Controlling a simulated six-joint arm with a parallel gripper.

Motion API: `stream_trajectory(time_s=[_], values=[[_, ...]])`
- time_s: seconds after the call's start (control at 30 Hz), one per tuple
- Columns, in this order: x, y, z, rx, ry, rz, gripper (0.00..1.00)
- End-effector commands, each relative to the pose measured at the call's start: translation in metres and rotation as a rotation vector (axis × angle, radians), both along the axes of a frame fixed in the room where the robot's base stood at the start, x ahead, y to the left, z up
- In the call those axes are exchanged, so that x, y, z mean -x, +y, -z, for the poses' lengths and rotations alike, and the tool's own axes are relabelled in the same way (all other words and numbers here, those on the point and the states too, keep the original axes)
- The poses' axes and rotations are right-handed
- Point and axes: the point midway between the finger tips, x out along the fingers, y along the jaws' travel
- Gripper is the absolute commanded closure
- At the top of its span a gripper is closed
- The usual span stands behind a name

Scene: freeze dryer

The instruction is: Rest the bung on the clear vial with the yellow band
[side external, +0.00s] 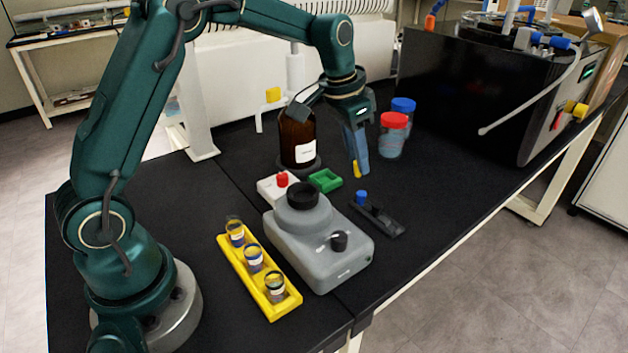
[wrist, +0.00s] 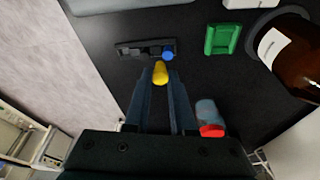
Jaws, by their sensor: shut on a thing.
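My gripper (side external: 357,170) is shut on a small yellow bung (side external: 357,169), held at its fingertips above the black bench. In the wrist view the yellow bung (wrist: 160,72) sits between the fingertips, in front of a black bung holder (wrist: 130,48). A yellow rack (side external: 283,307) at the front left holds three small upright vials: a back vial (side external: 235,232), a middle vial (side external: 254,259) and a front vial (side external: 275,287). The rack is well away from my gripper and outside the wrist view.
A grey device (side external: 318,245) with a black round top stands between the rack and the bung holder (side external: 377,216), which carries a blue bung (side external: 361,197). A brown bottle (side external: 297,138), a green tray (side external: 325,181) and red-lidded (side external: 393,140) and blue-lidded jars stand nearby.

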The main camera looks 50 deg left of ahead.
Motion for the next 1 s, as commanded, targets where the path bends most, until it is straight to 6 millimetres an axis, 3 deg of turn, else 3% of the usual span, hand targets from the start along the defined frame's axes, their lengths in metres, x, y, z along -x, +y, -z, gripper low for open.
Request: stream_trajectory(time_s=[0.2,0.43,1.0], values=[[0.009,0.027,-0.017,0.000,-0.002,-0.004,1.00],[0.029,0.033,-0.028,-0.001,-0.001,-0.122,1.00],[0.151,0.039,-0.048,-0.011,-0.002,-1.032,1.00]])
